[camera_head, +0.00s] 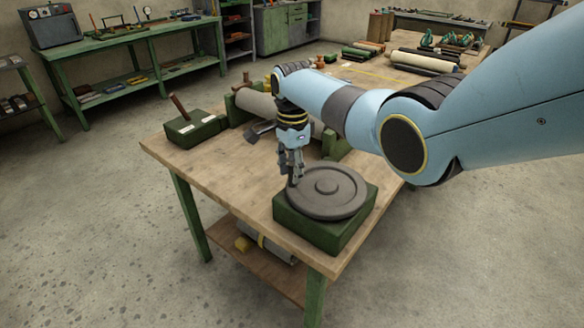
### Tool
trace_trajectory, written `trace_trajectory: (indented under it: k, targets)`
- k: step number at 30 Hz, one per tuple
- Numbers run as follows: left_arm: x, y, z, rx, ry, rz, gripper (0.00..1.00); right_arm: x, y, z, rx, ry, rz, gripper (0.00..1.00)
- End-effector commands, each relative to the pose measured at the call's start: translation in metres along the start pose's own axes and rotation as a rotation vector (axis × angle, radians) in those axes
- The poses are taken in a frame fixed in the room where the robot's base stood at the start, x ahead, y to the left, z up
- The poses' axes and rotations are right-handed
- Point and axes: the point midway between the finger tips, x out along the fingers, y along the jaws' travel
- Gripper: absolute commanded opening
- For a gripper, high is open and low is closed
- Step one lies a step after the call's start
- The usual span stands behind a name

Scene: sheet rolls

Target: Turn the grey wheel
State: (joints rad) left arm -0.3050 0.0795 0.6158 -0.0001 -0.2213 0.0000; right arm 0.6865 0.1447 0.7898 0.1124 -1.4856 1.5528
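The grey wheel (345,196) is a flat round disc with a raised hub, lying on a green block (318,233) at the near right corner of the wooden table. My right gripper (292,182) points down at the wheel's left rim. Its fingertips are at or just above the rim; I cannot tell if they touch it. The fingers look close together, but whether they are open or shut is unclear. My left gripper is not in view.
On the table (225,200), a green box with a brown lever (190,125) stands at the left. A pale roll (258,104) in green supports lies behind my gripper. The table's front left is bare. Green benches (130,50) stand along the back.

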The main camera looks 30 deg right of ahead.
Motion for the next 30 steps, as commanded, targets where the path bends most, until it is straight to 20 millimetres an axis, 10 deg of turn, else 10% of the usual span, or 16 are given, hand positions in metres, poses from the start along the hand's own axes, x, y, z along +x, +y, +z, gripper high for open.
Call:
trace_trajectory:
  k: [13, 30]
  targets:
    - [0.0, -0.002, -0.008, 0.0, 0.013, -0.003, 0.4, -0.009, -0.003, 0.0, -0.001, -0.001, -0.008, 0.42]
    - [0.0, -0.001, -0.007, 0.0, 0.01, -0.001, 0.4, -0.113, 0.0, -0.002, 0.001, 0.0, -0.002, 0.42]
